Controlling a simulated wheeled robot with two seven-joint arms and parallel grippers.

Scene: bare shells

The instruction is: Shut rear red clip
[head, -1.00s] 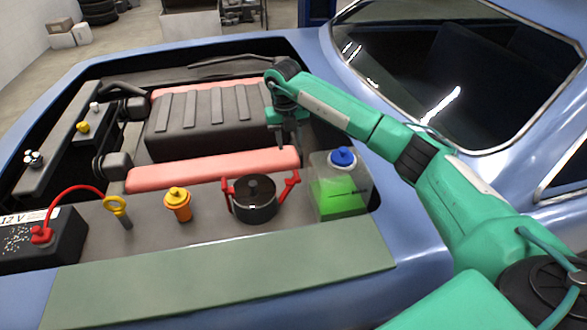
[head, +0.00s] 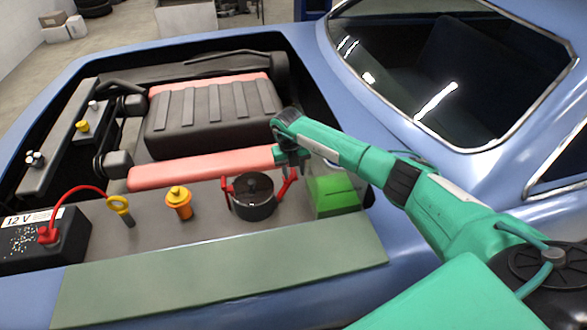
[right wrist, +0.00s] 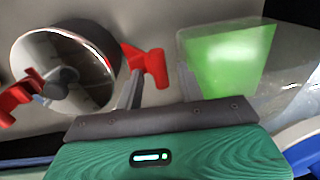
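A round black canister (head: 254,208) with a dark knob stands in the engine bay, and its metallic lid shows in the right wrist view (right wrist: 62,72). A red clip (head: 227,192) sticks out at its left side. Another red clip (head: 289,183) sticks out and up at its right side, and it also shows in the right wrist view (right wrist: 152,66). My right gripper (head: 291,162) is just above this right clip. Its fingers look apart and empty, with the clip's end between or just beyond them; contact cannot be told. My left gripper is not in view.
A tank with green fluid (head: 333,193) stands close right of the canister; its blue cap (right wrist: 300,135) is under my wrist. An orange-yellow filler (head: 179,203), a yellow dipstick ring (head: 119,204) and a battery (head: 40,240) are left. A pink-red cover (head: 200,170) lies behind.

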